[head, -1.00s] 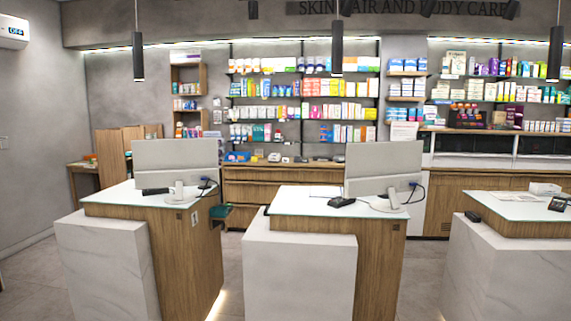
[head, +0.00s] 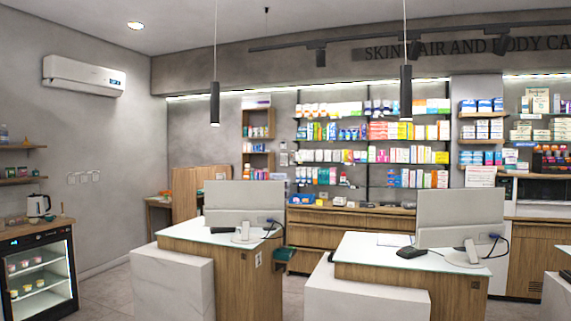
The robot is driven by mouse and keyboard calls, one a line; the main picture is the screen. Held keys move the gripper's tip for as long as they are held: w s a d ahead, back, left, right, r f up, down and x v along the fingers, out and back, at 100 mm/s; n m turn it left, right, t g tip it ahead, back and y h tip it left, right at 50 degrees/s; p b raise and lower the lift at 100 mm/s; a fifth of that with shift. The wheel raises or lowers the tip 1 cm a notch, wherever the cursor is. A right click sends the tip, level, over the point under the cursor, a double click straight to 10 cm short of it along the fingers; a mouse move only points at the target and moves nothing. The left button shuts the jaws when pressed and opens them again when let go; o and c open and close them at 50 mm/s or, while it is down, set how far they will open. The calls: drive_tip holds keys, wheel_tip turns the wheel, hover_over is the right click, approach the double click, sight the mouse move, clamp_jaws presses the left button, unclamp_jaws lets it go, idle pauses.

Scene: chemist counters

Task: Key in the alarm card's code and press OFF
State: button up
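I cannot make out an alarm card or an alarm keypad in the head view. A white air conditioner (head: 84,76) with a small lit display hangs high on the left wall. A dark device (head: 411,252) lies on the right counter. My gripper is not in view.
Two counters with monitors stand ahead: the left counter (head: 172,284) and the right counter (head: 366,295). A glass-door fridge (head: 40,275) with a kettle (head: 38,206) on top is at the left. Grey floor (head: 105,290) is open between fridge and left counter.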

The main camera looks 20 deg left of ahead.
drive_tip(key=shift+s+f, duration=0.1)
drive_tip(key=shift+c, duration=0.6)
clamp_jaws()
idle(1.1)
